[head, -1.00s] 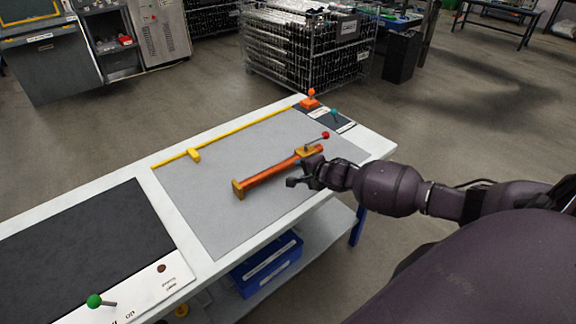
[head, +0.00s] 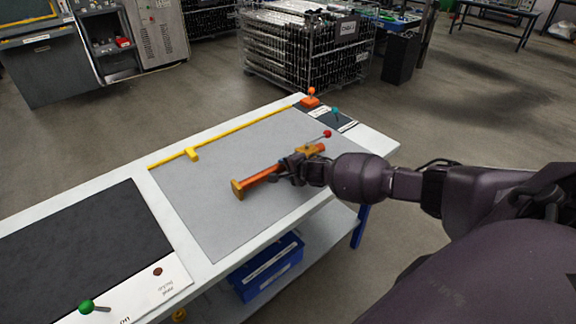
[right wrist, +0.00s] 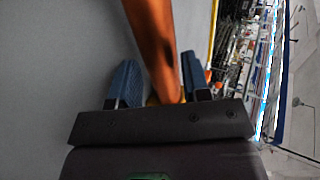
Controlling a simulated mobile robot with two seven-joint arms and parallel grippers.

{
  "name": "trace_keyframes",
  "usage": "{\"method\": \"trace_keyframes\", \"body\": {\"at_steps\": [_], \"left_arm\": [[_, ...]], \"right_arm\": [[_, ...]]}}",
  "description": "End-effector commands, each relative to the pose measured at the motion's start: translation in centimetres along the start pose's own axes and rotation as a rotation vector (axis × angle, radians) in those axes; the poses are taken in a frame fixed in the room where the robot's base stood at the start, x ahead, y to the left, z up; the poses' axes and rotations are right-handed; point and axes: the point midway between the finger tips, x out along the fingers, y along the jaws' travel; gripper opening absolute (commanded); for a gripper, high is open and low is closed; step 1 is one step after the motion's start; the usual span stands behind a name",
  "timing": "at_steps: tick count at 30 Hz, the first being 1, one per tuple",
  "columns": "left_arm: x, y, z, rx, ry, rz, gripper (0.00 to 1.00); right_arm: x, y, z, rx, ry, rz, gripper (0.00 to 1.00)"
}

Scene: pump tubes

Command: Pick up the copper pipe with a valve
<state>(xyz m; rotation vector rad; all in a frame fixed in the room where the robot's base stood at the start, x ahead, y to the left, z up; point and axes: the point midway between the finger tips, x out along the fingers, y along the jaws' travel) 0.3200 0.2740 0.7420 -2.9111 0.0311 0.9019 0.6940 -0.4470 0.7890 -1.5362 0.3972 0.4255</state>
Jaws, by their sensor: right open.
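The copper pipe (head: 262,176) lies on the grey mat, with a brass-coloured end piece (head: 238,188) at its left end. Its valve end (head: 312,149) has a lever with a red knob (head: 327,134). My right gripper (head: 287,168) is at the pipe's middle and hides part of it. In the right wrist view the pipe (right wrist: 155,45) runs between the two blue-padded fingers of my right gripper (right wrist: 158,85), which is open. The left gripper is not in view.
The grey mat (head: 215,215) lies on a white table with a yellow pipe (head: 230,134) along its far edge. A green-knobbed lever (head: 87,306) stands at the near left. An orange-knobbed lever (head: 311,95) stands at the far corner. A blue bin (head: 268,268) sits on the shelf below.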

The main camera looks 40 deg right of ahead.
Motion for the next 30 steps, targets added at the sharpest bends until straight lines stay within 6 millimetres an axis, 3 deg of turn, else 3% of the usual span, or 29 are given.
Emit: {"method": "trace_keyframes", "body": {"at_steps": [4,13,21,30], "left_arm": [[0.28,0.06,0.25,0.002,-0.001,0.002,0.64],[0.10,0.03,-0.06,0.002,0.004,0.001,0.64],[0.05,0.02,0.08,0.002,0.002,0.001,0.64],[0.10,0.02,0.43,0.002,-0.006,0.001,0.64]], "right_arm": [[1.15,0.13,0.03,-0.002,-0.001,0.001,0.43],[1.28,-0.02,0.01,-0.001,-0.001,0.000,0.43],[1.27,-0.02,0.01,0.000,-0.001,0.000,0.02],[1.24,-0.28,0.00,-0.001,-0.001,-0.004,0.00]]}}
